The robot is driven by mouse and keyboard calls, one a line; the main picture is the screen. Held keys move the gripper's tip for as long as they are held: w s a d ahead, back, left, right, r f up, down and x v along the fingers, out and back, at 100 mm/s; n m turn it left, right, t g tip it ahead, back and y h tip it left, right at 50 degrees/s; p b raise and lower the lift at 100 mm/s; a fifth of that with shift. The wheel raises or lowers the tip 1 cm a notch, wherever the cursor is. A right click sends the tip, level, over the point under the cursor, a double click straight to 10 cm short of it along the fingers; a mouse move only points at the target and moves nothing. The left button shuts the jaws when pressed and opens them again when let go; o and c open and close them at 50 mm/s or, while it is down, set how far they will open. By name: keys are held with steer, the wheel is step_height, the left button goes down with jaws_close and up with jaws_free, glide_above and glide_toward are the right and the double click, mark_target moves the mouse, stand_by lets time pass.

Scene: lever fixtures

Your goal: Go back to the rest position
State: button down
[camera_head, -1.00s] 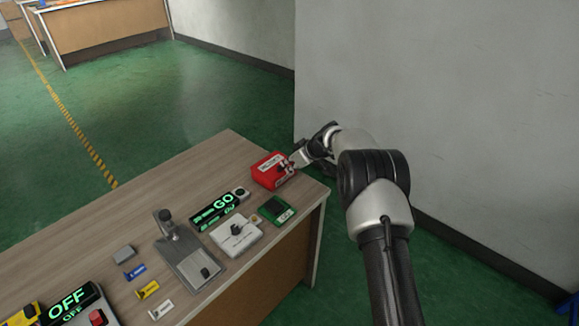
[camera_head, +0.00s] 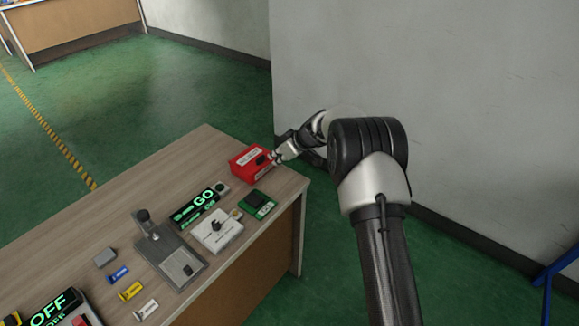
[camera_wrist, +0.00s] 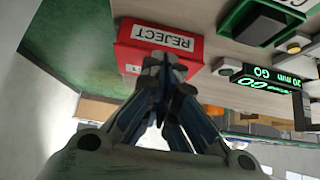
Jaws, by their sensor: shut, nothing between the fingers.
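My gripper (camera_head: 277,157) is at the right end of the table, beside the red REJECT box (camera_head: 249,159). In the wrist view, my gripper (camera_wrist: 165,65) has its fingertips together with nothing between them, and they overlap the front of the red REJECT box (camera_wrist: 188,45). I cannot tell whether they touch it. The fingers hide part of the box.
The wooden table (camera_head: 120,217) holds a green-lit GO display (camera_head: 203,198), a green box (camera_head: 258,203), a white knob panel (camera_head: 217,230), a grey lever fixture (camera_head: 170,250) and an OFF display (camera_head: 55,306). A grey wall (camera_head: 440,90) stands close behind my arm.

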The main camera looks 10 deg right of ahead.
steer(key=s+d+f, duration=0.2)
steer(key=s+d, duration=0.2)
steer(key=s+a+r+m+g+h, duration=0.1)
steer(key=s+a+r+m, duration=0.15)
steer(key=s+r, duration=1.8)
steer(key=s+d+r+m+h, duration=0.1)
steer(key=s+d+m+h, duration=0.1)
steer(key=s, duration=1.1)
steer(key=s+d+r+m+h, duration=0.1)
steer(key=s+d+m, duration=0.3)
steer(key=s, duration=0.9)
steer(key=shift+s+d+r+h, duration=0.35)
steer(key=shift+d+h, duration=0.25)
steer(key=shift+h, duration=0.3)
steer(key=shift+m, duration=0.25)
